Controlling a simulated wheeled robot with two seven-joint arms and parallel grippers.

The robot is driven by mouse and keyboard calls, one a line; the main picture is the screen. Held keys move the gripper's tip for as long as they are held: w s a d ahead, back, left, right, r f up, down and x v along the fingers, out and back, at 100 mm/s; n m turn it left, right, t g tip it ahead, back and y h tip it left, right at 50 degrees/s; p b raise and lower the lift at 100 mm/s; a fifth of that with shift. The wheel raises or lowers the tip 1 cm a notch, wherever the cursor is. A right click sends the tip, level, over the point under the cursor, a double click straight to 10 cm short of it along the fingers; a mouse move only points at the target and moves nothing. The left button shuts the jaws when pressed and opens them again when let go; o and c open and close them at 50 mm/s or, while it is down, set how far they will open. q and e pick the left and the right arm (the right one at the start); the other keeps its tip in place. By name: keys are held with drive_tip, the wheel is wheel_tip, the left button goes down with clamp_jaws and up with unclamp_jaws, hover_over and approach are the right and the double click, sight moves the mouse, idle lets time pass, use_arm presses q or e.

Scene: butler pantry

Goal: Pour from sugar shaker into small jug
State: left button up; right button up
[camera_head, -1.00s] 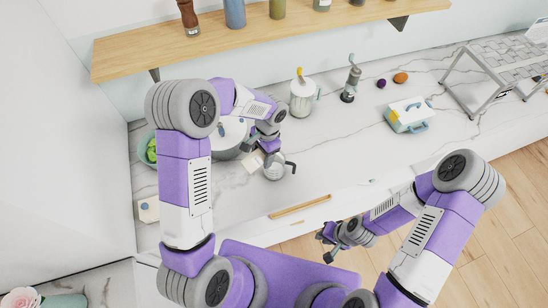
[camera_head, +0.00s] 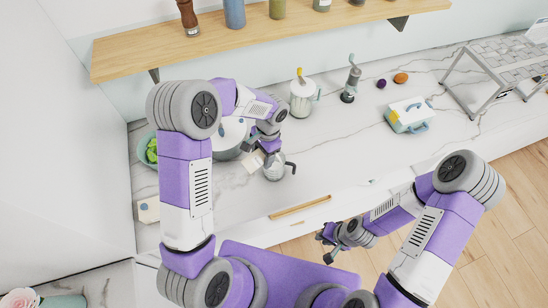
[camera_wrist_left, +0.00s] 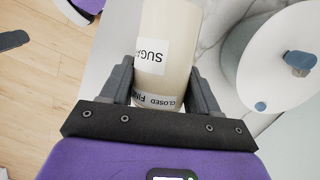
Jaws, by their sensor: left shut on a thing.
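The sugar shaker (camera_wrist_left: 165,28) is a cream-filled cylinder with white labels. In the left wrist view it lies between the two dark fingers of my left gripper (camera_wrist_left: 162,85), which is shut on it. Its far end is out of that view. In the head view my left gripper (camera_head: 267,153) is over the counter, its fingers partly hidden. The small jug (camera_head: 274,172) is silvery with a dark handle, directly below and beside that gripper. I cannot tell whether shaker and jug touch. My right gripper (camera_head: 327,246) is open and empty in front of the counter edge.
A wide pot with a white lid (camera_wrist_left: 285,58) and blue knob stands close to my left gripper. A green bowl (camera_head: 148,148) is further left. A white canister (camera_head: 302,98), a grinder (camera_head: 351,84) and a butter dish (camera_head: 408,116) stand behind and right. The counter's right-hand middle is clear.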

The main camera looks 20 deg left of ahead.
use_arm(q)
drive_tip(key=t+b, duration=0.1)
drive_tip(key=b, duration=0.1)
drive_tip(key=f+h+b, duration=0.1)
drive_tip(key=b, duration=0.1)
drive_tip(key=shift+s+a+t, duration=0.25)
drive_tip(key=shift+t, duration=0.15)
drive_tip(key=shift+t+h+b, duration=0.5)
drive_tip(key=shift+h+b, duration=0.1)
drive_tip(key=shift+a+f+t+h+b, duration=0.1)
drive_tip(key=shift+f+t+h+b, duration=0.3)
drive_tip(key=shift+b, duration=0.85)
drive_tip(key=shift+s+r+t+h+b, duration=0.1)
drive_tip(key=shift+r+t+h+b, duration=0.1)
drive_tip(key=shift+t+h+b, duration=0.35)
drive_tip(key=shift+r+p, duration=0.1)
drive_tip(key=shift+p, duration=0.2)
drive_tip(key=shift+t, duration=0.25)
